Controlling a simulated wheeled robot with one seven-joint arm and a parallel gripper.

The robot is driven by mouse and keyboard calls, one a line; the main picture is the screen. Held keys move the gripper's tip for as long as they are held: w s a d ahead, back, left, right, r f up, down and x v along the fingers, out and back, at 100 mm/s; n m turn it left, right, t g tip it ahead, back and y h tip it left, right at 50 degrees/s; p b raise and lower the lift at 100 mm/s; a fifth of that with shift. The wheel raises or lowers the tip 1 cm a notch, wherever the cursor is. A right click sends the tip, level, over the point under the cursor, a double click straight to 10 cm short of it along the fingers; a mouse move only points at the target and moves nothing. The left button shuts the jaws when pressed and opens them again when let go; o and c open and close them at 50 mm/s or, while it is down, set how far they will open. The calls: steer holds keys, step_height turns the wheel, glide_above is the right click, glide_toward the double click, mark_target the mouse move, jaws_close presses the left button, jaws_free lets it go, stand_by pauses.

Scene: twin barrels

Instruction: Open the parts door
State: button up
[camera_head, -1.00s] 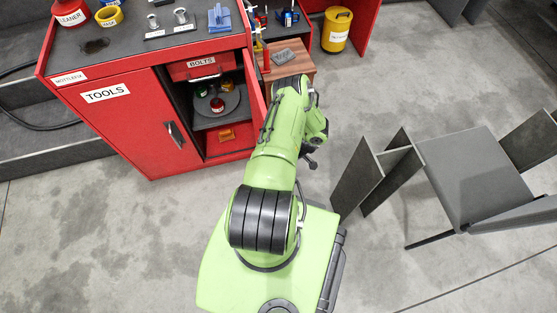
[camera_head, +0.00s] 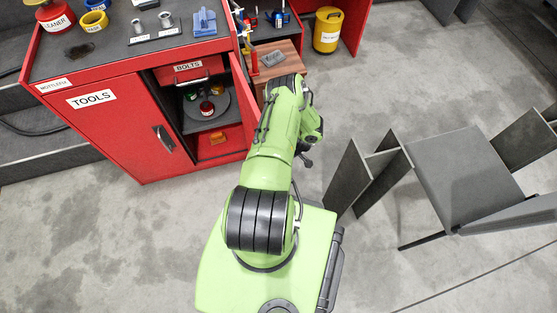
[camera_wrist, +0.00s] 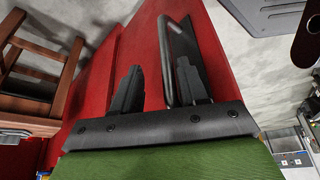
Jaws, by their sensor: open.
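The red parts door (camera_head: 239,94) is swung well open at the right side of the cabinet in the head view, seen nearly edge-on and partly behind my arm. In the wrist view the red door panel (camera_wrist: 93,82) runs up past my fingers. Its dark bar handle (camera_wrist: 163,42) reaches down between the two fingers, close to the right one. My gripper (camera_wrist: 159,68) is open, with a finger on either side of the bar; I cannot tell whether either touches it. In the head view my arm hides the gripper.
The red cabinet's TOOLS door (camera_head: 115,125) is shut. Inside the open side are a BOLTS drawer (camera_head: 188,68) and a round turntable (camera_head: 222,108). A wooden stool (camera_head: 290,67) stands behind the door.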

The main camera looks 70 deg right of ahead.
steer(key=shift+s, duration=0.1)
steer(key=p+v, duration=0.5)
steer(key=v, duration=1)
steer(key=shift+r+p, duration=0.35)
steer(key=shift+r, duration=0.05)
